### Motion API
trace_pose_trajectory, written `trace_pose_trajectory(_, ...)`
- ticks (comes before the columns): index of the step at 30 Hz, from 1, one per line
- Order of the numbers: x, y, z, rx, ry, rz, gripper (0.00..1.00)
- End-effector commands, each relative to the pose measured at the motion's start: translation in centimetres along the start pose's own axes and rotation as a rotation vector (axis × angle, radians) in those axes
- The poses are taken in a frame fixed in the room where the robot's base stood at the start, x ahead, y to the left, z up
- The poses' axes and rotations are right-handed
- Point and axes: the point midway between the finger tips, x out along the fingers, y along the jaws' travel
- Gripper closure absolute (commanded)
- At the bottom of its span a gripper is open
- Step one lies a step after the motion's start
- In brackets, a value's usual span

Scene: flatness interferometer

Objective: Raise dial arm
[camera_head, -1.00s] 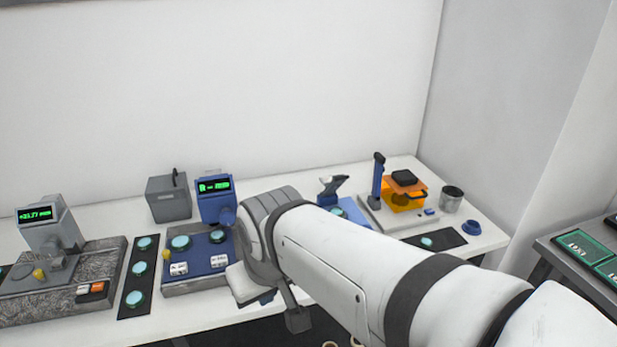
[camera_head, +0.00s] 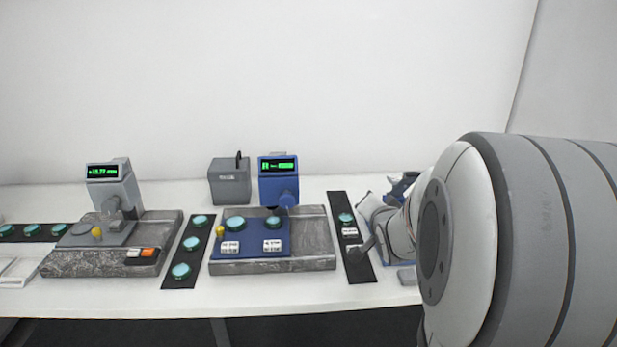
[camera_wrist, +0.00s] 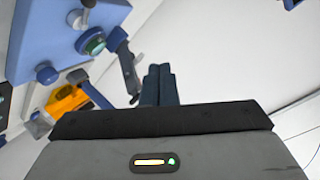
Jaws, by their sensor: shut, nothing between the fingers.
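In the wrist view, a blue plate (camera_wrist: 60,45) carries a teal disc (camera_wrist: 90,42). Beside the disc is a dark grey arm (camera_wrist: 127,72) with a blue pivot end, which looks like the dial arm. My gripper (camera_wrist: 158,72) is shut and empty, its two fingers together. The fingers appear just right of the grey arm's lower end; I cannot tell whether they touch it. In the head view my own arm hides most of this device, and my fingertips cannot be made out there.
An orange box (camera_wrist: 68,100) lies past the blue plate in the wrist view. In the head view, a blue gauge (camera_head: 279,180) and a grey gauge (camera_head: 112,185) stand left of my arm, with a grey box (camera_head: 230,182) behind. Strips of teal discs (camera_head: 189,250) lie between. The table front (camera_head: 120,300) is clear.

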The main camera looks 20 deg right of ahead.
Motion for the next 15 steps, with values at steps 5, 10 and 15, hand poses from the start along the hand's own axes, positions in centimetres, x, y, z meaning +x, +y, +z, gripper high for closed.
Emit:
trace_pose_trajectory(5,4.1,5.6,-1.2,0.273,0.17,-0.199,1.0)
trace_pose_trajectory(10,4.9,10.2,-2.4,0.523,0.261,-0.452,1.0)
trace_pose_trajectory(15,3.9,13.8,-2.9,0.709,0.286,-0.674,1.0)
